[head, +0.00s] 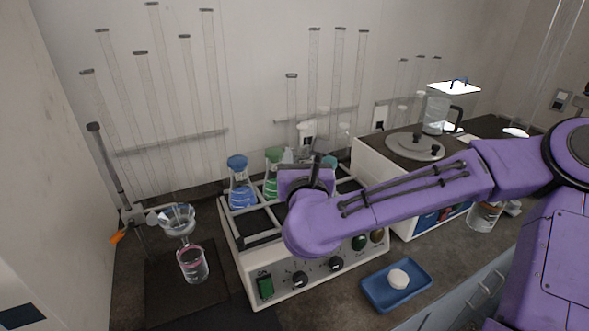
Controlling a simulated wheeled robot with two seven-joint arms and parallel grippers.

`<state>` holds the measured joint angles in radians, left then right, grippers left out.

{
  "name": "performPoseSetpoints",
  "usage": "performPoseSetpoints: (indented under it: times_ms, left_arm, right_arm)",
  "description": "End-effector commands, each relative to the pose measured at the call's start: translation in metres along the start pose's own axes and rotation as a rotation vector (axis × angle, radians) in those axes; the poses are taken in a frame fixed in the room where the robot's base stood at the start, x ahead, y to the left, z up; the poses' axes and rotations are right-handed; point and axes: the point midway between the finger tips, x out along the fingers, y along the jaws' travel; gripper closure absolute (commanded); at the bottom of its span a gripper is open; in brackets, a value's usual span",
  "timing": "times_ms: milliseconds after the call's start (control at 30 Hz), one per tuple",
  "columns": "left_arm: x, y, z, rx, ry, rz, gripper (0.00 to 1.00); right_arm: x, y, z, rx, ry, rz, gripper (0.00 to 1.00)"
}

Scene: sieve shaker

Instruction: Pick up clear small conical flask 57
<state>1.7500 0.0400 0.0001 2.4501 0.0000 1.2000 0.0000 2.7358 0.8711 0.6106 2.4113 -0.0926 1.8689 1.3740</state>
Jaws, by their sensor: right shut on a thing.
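My right gripper (316,160) reaches over the white shaker from the right. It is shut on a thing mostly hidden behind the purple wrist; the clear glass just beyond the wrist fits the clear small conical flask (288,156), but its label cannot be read. A flask with blue liquid and a blue cap (241,187) and one with green liquid (270,184) stand in the shaker rack to the left of the gripper. My left gripper is not in view.
The white shaker (285,279) has knobs and a green switch in front. A blue tray (398,303) with a white round piece lies before it. A funnel (178,219) on a stand is above a vessel with pink liquid (192,264) at left. Tall glass tubes line the wall.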

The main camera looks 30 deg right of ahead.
Motion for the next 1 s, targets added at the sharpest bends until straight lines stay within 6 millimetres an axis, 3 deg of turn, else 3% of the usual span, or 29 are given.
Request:
performPoseSetpoints:
  times_ms: [167, 400, 600, 1000]
  left_arm:
    - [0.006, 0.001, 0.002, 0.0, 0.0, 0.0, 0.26]
    - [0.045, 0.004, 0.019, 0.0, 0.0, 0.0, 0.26]
    - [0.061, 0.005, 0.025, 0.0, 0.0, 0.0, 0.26]
    - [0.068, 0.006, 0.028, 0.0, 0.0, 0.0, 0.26]
  right_arm:
    - [-0.023, -0.012, 0.015, 0.004, -0.003, 0.002, 1.0]
    - [-0.043, -0.023, 0.018, 0.006, -0.003, 0.0, 1.0]
    - [-0.062, -0.032, 0.03, 0.005, -0.002, 0.002, 1.0]
    - [-0.082, -0.042, 0.05, 0.001, -0.001, 0.0, 1.0]
